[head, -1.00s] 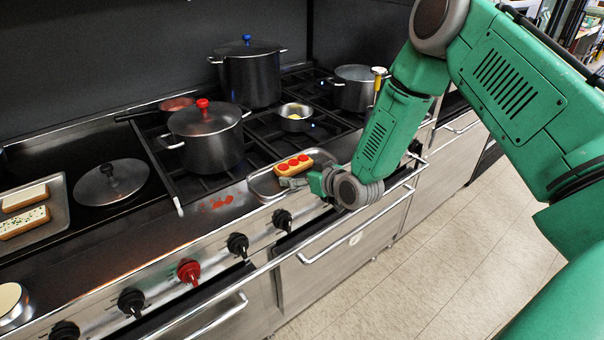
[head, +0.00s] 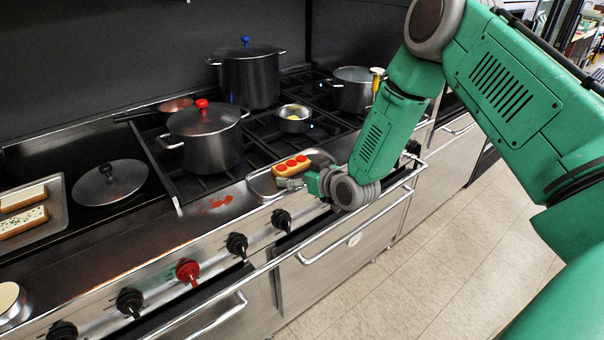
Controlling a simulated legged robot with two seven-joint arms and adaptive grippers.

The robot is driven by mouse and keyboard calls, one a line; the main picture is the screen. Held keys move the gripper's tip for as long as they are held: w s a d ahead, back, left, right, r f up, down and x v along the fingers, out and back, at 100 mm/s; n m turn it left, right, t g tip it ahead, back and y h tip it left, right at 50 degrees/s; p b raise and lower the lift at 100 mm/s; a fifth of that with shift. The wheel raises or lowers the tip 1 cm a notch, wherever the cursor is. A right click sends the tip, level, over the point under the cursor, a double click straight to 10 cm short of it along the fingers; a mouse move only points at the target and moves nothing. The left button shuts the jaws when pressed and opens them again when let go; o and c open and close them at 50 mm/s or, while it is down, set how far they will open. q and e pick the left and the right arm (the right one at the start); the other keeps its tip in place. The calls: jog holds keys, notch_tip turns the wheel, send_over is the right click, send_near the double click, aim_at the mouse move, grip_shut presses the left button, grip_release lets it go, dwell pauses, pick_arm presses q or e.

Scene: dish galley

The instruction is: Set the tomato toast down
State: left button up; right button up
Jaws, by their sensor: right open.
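The tomato toast (head: 291,165), a small slice of bread with red tomato rounds on top, lies over a small metal tray (head: 262,184) at the front edge of the stove. My right gripper (head: 288,183) is at the near side of the toast, low by the tray. Its jaws are open. They are small in the picture, and I cannot tell whether they touch the toast. My left gripper is not in view.
A dark pot with a red knob (head: 206,148) stands behind the tray. A small steel pan (head: 293,118) and a tall pot with a blue knob (head: 249,80) stand farther back. A tray with other toasts (head: 57,203) lies at the left. Stove knobs (head: 237,245) line the front.

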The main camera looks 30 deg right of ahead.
jog(key=shift+s+f+p, duration=0.25)
jog(key=shift+s+p, duration=0.2)
jog(key=shift+p, duration=0.05)
jog(key=a+r+v, duration=0.1)
jog(key=v, duration=1.1)
jog(key=s+a+f+g, duration=0.5)
jog(key=s+f+g, duration=0.2)
jog(key=s+f, duration=0.45)
jog(key=s+a+f+g, duration=0.2)
jog(key=s+f+g, duration=0.1)
jog(key=s, duration=0.5)
jog(key=s+a+f+g+h, duration=0.1)
jog(key=s+a+f+g, duration=0.1)
jog(key=s+f, duration=0.3)
jog(key=s+g, duration=0.1)
jog(key=s, duration=0.2)
jog(key=shift+s, duration=0.2)
jog(key=shift+d+f, duration=0.1)
jog(key=shift+f, duration=0.05)
notch_tip(320, 180, down, 8)
jog(key=b, duration=0.8)
